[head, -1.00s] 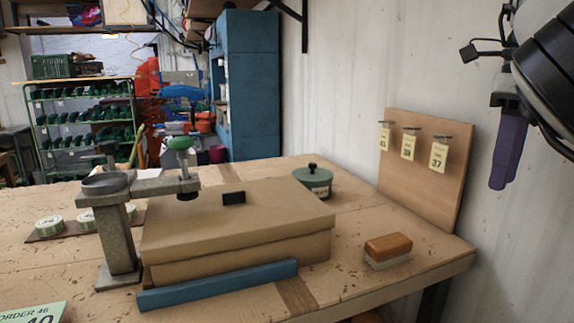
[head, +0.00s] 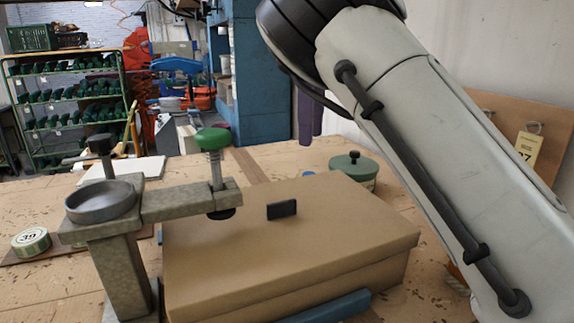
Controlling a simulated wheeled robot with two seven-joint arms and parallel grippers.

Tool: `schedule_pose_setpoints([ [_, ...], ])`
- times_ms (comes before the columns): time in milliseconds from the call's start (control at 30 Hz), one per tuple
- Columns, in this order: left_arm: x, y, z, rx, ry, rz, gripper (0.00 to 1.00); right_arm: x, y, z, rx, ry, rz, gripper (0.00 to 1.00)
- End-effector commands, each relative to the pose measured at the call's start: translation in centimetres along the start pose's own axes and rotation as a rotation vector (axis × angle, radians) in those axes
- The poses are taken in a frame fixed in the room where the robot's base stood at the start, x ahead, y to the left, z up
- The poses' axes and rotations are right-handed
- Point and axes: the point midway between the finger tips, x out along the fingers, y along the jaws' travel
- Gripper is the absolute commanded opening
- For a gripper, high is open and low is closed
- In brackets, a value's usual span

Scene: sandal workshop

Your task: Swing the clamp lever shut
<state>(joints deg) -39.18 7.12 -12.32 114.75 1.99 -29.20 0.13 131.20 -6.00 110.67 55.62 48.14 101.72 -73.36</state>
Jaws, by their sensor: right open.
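The grey metal clamp (head: 120,258) stands at the left of the cardboard box (head: 300,240). Its arm (head: 190,201) reaches right over the box's left rear part. A green knob (head: 212,139) tops the screw at the arm's end, with a black pad (head: 221,213) low beneath it; I cannot tell whether the pad touches the lid. A small black block (head: 281,209) stands on the lid. My right gripper (head: 311,117) is behind and above the box, right of the green knob and apart from it. Its purple fingers show partly, the rest hidden by my arm. My left gripper is out of view.
A green lidded pot (head: 354,167) stands behind the box. A blue bar (head: 330,308) lies along the box's front. A round tin (head: 31,241) is left of the clamp. The tag board (head: 540,125) at right is partly hidden by my arm.

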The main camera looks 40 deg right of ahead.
Motion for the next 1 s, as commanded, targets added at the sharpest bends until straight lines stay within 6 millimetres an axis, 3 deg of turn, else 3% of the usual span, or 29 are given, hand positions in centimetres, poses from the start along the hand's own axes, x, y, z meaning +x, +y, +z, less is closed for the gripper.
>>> schedule_pose_setpoints([
  [200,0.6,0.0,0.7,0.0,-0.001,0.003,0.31,4.5,0.2,0.4,-0.007,0.002,0.003,0.4],
  [400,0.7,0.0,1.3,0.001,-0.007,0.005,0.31,7.3,0.2,0.4,-0.008,0.002,0.002,0.4],
  [833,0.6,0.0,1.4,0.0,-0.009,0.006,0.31,8.5,0.2,0.4,-0.008,0.001,0.0,0.4],
  [867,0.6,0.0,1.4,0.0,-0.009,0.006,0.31,8.5,0.2,0.4,-0.008,0.001,0.0,0.39],
  [1000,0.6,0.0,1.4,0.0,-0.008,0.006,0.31,8.5,0.2,0.4,-0.008,0.001,0.0,0.15],
])
